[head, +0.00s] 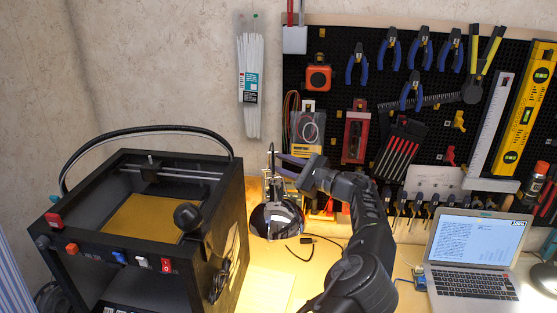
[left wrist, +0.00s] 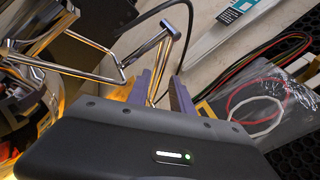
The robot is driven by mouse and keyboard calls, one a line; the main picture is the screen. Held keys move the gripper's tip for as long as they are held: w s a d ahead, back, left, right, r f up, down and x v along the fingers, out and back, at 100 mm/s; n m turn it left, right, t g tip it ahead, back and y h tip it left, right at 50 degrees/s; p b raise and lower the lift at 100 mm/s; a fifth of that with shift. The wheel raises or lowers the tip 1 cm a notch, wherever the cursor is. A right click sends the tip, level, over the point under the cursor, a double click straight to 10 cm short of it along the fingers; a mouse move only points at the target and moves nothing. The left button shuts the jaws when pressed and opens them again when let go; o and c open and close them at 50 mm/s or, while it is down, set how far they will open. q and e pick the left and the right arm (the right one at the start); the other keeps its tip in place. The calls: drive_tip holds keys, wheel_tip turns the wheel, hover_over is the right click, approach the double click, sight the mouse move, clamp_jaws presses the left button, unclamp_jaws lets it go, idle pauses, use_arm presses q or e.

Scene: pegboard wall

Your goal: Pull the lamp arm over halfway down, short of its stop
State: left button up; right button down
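The desk lamp has a shiny round chrome head (head: 276,220), hanging low beside the printer. Its thin chrome arm (head: 271,163) rises above the head. In the left wrist view the jointed chrome rods of the lamp arm (left wrist: 85,73) cross the upper left. My left gripper (head: 281,164) is beside the upper lamp arm, fingers pointing left toward it. In the left wrist view its purple fingers (left wrist: 159,78) are apart, and a chrome rod shows in the gap. I cannot tell whether they touch it. My right gripper is not in view.
A black 3D printer (head: 222,220) stands at the left. A pegboard (head: 340,60) with pliers and other tools covers the back wall. A pack of white ties (head: 250,85) hangs above the lamp. An open laptop (head: 470,255) sits at the right. Some bench (head: 265,285) is clear in front.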

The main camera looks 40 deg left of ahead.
use_arm(q)
drive_tip(key=shift+a, duration=0.55)
drive_tip(key=shift+r, duration=0.1)
clamp_jaws()
drive_tip(key=shift+w+r, duration=0.1)
drive_tip(key=shift+r, duration=0.05)
idle(0.9)
